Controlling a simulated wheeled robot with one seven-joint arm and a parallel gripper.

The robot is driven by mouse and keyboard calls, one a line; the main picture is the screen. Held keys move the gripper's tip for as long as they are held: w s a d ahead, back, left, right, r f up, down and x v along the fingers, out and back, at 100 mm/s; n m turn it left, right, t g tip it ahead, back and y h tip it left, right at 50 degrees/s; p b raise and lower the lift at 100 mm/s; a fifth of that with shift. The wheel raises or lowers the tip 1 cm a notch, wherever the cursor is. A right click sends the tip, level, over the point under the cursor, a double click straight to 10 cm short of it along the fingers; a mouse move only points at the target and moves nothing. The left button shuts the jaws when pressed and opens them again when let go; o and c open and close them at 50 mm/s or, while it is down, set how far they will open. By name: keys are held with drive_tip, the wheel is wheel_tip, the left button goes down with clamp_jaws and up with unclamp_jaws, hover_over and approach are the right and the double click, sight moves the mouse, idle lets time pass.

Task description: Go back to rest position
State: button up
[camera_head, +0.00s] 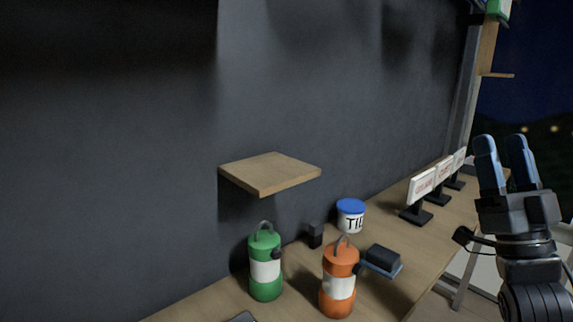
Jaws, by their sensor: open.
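My gripper (502,151) is at the right side of the head view, with its two blue fingers pointing up. The fingers are apart and nothing is between them. It is raised beside the right edge of the wooden counter (210,304) and appears clear of everything on it. My wrist and forearm run down out of the bottom right of the picture.
A green-and-white canister (265,268) and an orange-and-white canister (339,282) stand on the counter. Behind them are a blue-lidded tub (351,217) and a dark block on a blue base (382,260). Several signs (421,186) stand farther right. A wooden shelf (270,171) juts from the wall.

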drive_tip(key=s+a+f+m+g+h, duration=0.3)
drive_tip(key=s+a+f+g+h, duration=0.15)
drive_tip(key=s+f, duration=0.55)
drive_tip(key=s+a+f+m+g+h, duration=0.35)
drive_tip(key=s+a+f, duration=0.25)
drive_tip(key=s+f, duration=0.45)
drive_tip(key=s+f+n+g+y, duration=0.2)
drive_tip(key=s+f+g, duration=0.1)
drive_tip(key=s, duration=0.7)
drive_tip(key=s+f+n+g+y, duration=0.1)
drive_tip(key=s+f+n+g, duration=0.2)
drive_tip(key=s, duration=0.7)
drive_tip(key=shift+a+f+n+g+y, duration=0.3)
drive_tip(key=shift+a+f+n+y, duration=0.1)
drive_tip(key=shift+f, duration=0.2)
